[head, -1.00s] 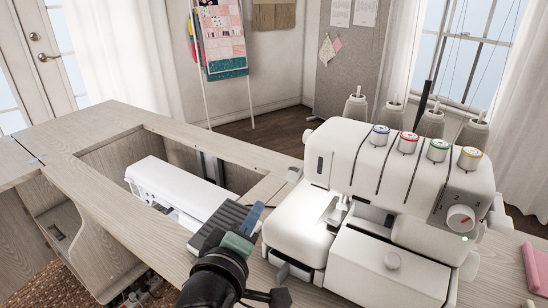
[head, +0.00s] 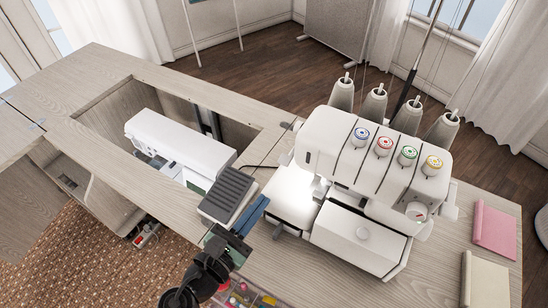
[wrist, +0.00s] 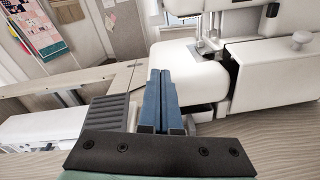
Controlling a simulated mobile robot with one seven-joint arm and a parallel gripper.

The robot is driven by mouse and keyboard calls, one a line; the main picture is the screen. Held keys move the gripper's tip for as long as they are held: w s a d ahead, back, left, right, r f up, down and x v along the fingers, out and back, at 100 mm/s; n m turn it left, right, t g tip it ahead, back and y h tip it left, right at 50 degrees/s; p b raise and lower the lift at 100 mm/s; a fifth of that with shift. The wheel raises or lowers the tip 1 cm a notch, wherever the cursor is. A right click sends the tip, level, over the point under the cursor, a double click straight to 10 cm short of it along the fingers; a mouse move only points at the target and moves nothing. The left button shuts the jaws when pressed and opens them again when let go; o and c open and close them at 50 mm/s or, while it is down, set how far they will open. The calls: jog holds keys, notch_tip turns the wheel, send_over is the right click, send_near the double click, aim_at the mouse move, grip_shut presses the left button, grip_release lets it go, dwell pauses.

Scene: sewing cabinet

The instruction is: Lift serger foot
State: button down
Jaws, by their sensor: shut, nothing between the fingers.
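The white serger (head: 368,180) stands on the wooden cabinet top, with coloured tension dials along its upper front. Its presser foot area (head: 321,188) is at the left of the front cover, small and partly hidden in the head view. The wrist view shows the metal foot area (wrist: 208,48) above the white bed (wrist: 188,72). My gripper (head: 262,203) is shut and empty, in front of the serger's left side and apart from the foot. In the wrist view its blue fingers (wrist: 160,85) are together and point toward the bed. The foot lifter cannot be made out.
A grey ribbed foot pedal (head: 230,190) lies left of my gripper. A white sewing machine (head: 180,140) sits in the cabinet opening (head: 105,97). Several thread cones (head: 375,103) stand behind the serger. Pink (head: 494,230) and cream (head: 485,281) fabric pieces lie at the right.

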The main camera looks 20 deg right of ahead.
aim_at(282, 181)
jog(key=n, duration=0.2)
jog(key=s+n, duration=0.1)
jog(key=shift+a+f+t+h, duration=0.25)
jog(key=shift+a+t+h, duration=0.05)
jog(key=shift+a+t, duration=0.1)
jog(key=shift+d, duration=0.1)
jog(key=x, duration=1)
jog(key=shift+w+r, duration=0.15)
jog(key=shift+s+a+r+p, duration=0.2)
jog(key=shift+r+p, duration=0.2)
jog(key=shift+r, duration=0.2)
jog(key=shift+s+a+r+p, duration=0.2)
jog(key=shift+r+p, duration=0.2)
jog(key=shift+r, duration=0.25)
jog(key=shift+s+a+r, duration=0.1)
jog(key=shift+a+r, duration=0.1)
jog(key=shift+r, duration=0.25)
jog(key=shift+r+p, duration=0.1)
jog(key=shift+p, duration=0.25)
